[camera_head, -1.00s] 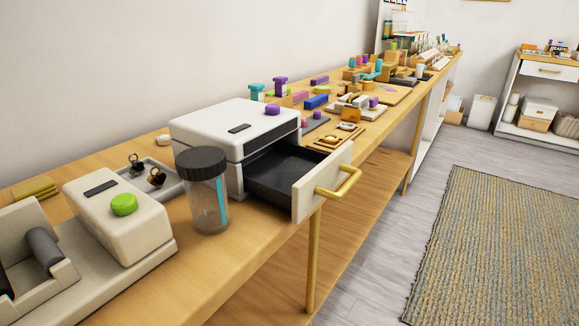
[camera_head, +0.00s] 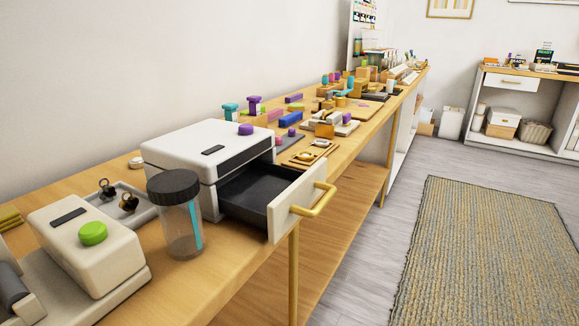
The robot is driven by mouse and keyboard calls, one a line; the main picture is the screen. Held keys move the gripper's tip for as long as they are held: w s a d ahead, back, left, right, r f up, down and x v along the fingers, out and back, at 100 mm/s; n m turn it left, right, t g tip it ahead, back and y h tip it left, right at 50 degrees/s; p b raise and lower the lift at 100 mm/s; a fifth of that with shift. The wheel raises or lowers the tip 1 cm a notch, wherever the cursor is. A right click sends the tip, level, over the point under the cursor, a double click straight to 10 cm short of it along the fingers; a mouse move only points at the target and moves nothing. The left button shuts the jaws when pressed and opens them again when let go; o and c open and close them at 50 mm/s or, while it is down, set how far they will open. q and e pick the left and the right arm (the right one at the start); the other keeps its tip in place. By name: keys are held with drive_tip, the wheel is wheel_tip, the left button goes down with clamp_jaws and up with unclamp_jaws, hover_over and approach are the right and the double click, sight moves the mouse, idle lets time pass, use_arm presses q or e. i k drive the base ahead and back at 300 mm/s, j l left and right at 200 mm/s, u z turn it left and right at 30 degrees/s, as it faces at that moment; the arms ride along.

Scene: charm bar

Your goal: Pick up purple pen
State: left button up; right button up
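I cannot make out a purple pen in the head view. Far along the counter stand cups and holders with thin upright items (camera_head: 385,60), too small to tell apart. Neither of my grippers is in view.
A long wooden counter (camera_head: 225,262) runs along the wall. Its white drawer (camera_head: 290,205) with a gold handle juts out over the front edge. A dark-lidded jar (camera_head: 180,225) stands beside it. A rug (camera_head: 480,240) and open floor lie to the right.

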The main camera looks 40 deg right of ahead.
sight(255, 104)
drive_tip(key=z, duration=1.35)
drive_tip(key=i+l, duration=0.45)
drive_tip(key=l, duration=0.15)
drive_tip(key=i+l, duration=0.5)
drive_tip(key=l, duration=0.05)
